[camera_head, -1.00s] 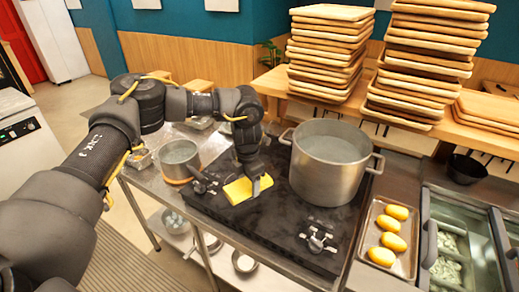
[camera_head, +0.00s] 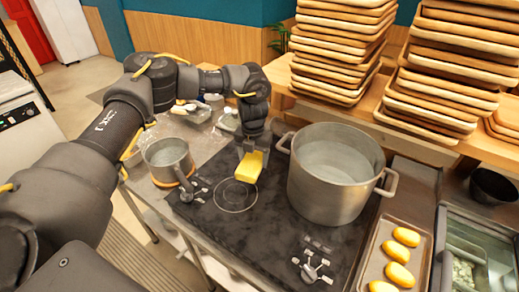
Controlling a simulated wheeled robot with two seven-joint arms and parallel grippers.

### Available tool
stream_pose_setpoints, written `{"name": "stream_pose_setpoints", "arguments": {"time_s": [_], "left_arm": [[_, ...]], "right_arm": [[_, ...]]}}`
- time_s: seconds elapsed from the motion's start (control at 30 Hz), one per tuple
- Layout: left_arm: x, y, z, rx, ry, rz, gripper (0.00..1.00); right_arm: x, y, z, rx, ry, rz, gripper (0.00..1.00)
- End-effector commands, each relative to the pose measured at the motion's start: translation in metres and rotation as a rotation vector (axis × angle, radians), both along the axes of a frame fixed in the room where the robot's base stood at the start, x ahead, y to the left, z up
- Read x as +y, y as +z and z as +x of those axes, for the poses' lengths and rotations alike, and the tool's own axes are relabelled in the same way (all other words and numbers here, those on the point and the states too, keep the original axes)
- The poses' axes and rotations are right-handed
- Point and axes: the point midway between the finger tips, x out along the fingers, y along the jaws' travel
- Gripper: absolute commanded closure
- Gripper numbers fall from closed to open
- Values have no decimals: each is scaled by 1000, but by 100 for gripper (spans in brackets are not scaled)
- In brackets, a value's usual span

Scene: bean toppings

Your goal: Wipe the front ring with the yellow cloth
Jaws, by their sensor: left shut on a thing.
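The yellow cloth (camera_head: 247,168) is a thick pad held in my left gripper (camera_head: 252,146), which is shut on its upper part. The cloth hangs over the back right part of the front ring (camera_head: 235,196), a thin pale circle on the black cooktop (camera_head: 200,212). I cannot tell whether its lower edge touches the surface. The large steel pot (camera_head: 333,190) stands just right of the cloth. My right gripper is not in view.
A small saucepan (camera_head: 167,160) stands left of the cooktop. Metal knobs (camera_head: 312,270) sit at the cooktop's front. A tray with several yellow oval items (camera_head: 398,273) lies at right. Stacked wooden trays (camera_head: 335,60) stand behind. The cooktop's front middle is clear.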

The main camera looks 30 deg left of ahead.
Motion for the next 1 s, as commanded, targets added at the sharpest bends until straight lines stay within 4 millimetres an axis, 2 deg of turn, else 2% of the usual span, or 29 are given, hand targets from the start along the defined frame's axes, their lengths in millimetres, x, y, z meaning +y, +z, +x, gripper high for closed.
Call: {"name": "stream_pose_setpoints", "arguments": {"time_s": [0.3, 0.47, 1.0], "left_arm": [[0, -2, 0, 0, -1, 0, 65], [0, -10, 0, 0, -1, 1, 65], [0, -59, 0, -1, -1, 0, 65]], "right_arm": [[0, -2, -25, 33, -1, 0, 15], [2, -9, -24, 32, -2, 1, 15], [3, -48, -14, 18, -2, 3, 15]]}}
